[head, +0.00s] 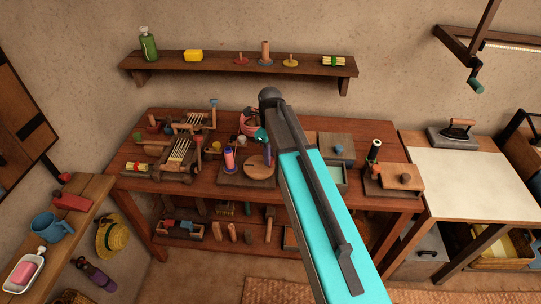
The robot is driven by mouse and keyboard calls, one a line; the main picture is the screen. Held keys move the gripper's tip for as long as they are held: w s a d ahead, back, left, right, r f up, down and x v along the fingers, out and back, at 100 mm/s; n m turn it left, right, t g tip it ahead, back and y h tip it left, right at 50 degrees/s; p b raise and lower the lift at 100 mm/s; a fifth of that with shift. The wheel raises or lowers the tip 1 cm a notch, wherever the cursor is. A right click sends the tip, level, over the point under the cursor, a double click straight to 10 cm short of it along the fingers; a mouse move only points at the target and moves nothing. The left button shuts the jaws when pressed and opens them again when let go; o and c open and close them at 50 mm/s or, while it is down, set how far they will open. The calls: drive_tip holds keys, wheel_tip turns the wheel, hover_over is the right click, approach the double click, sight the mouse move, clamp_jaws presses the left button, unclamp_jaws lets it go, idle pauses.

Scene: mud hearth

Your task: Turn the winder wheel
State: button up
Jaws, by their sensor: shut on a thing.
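The winder stands on the wooden table in the head view. Its wheel (257,170) is a flat, round wooden disc on a dark base, with a purple upright handle (268,157) at its far right edge. A spool with pink and purple thread (229,160) stands upright just left of the wheel. My gripper (264,146) is small and partly hidden beside my arm, over the far side of the wheel. It is shut on the wheel's handle; the fingertips are hard to make out.
A small loom-like frame (181,152) stands left of the winder. Right of my arm are an open box (331,176) and a wooden block with a dark spool (375,150). A wall shelf (225,66) holds several small items above. A pale-topped table (470,180) stands at right.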

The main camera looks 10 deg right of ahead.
sight(248, 165)
drive_tip(key=shift+w, duration=0.1)
